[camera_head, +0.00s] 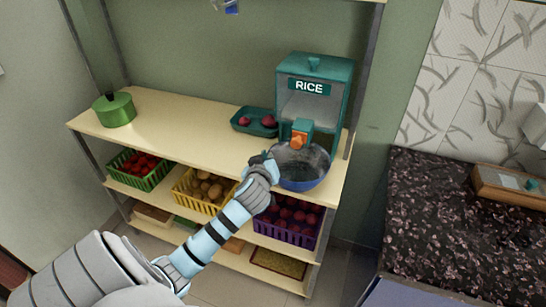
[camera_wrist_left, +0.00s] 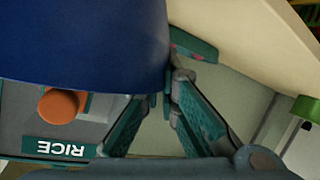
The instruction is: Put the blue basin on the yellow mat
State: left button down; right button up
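The blue basin (camera_head: 305,184) is at the front of the shelf's top board, below the spout of the rice dispenser. Its inside looks grey and dark. My left gripper (camera_head: 265,163) is at the basin's left rim. In the left wrist view the basin (camera_wrist_left: 80,45) fills the upper left, and the fingertips of my left gripper (camera_wrist_left: 170,92) close together at its edge, with the rim between them. I cannot tell whether the basin's bottom touches the board. I cannot make out a yellow mat with certainty. My right gripper is not in view.
The teal rice dispenser (camera_head: 313,95) stands behind the basin, with a teal tray (camera_head: 240,125) left of it and a green pot (camera_head: 115,110) farther left. Filled crates sit on the board below. A dark speckled counter (camera_head: 440,225) at right holds a wooden box (camera_head: 505,188).

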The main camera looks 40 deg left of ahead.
pick_arm(q)
jog(key=x, duration=0.3)
jog(key=f+x, duration=0.1)
jog(key=x, duration=0.2)
jog(key=shift+s+d+f+b, duration=0.15)
jog(key=shift+d+f+b, duration=0.1)
jog(key=shift+b, duration=0.1)
jog(key=c, duration=1.8)
grip_release()
jog(key=shift+r, duration=0.1)
